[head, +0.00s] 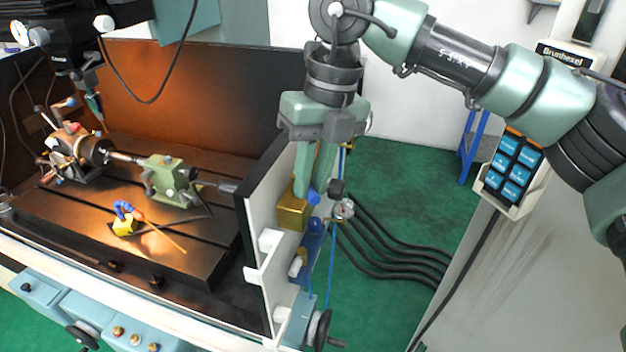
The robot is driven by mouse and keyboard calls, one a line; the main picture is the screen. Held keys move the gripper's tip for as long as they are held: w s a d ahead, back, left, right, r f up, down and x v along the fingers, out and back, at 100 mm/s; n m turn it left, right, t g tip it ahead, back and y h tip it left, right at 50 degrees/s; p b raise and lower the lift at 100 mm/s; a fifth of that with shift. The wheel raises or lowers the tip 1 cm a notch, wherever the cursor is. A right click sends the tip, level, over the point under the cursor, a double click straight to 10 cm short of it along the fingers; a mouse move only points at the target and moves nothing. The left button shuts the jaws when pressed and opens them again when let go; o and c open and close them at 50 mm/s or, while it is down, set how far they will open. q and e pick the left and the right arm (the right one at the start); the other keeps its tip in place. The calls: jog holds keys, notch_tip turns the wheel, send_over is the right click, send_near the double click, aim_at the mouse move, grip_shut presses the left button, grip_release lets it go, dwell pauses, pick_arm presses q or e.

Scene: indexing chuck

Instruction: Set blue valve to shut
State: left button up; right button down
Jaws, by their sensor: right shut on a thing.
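A brass-coloured valve block (292,212) is on the outer side of the white end panel. A blue valve handle (314,197) shows at its right edge, just below my right gripper. My right gripper (315,192) points straight down, with its green fingers close together on the blue valve handle. The fingers hide most of the handle, so its exact angle is hard to tell. My left gripper is not in view.
The white end panel (256,220) stands close left of my right gripper. Below are a blue bracket (311,245) and a handwheel (319,329). A pressure gauge (344,208) and black hoses (395,262) are to the right. The machine table (75,215) lies left.

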jog(key=m+b, duration=0.2)
jog(key=a+m+b, duration=0.1)
jog(key=m, duration=0.1)
jog(key=shift+s+a+f+t+b, duration=0.1)
jog(key=shift+s+f+t+b, duration=0.1)
jog(key=shift+s+t+b, duration=0.15)
jog(key=m+b, duration=0.1)
jog(key=a+m+b, duration=0.1)
jog(key=shift+r+m+t, duration=0.1)
jog(key=shift+m+t, duration=0.15)
jog(key=shift+m, duration=0.05)
jog(key=shift+a+r+m+b, duration=0.1)
jog(key=shift+m+b, duration=0.4)
jog(key=shift+m, duration=0.1)
jog(key=shift+r, duration=0.1)
jog(key=c, duration=1.3)
grip_release()
jog(key=shift+c, duration=0.2)
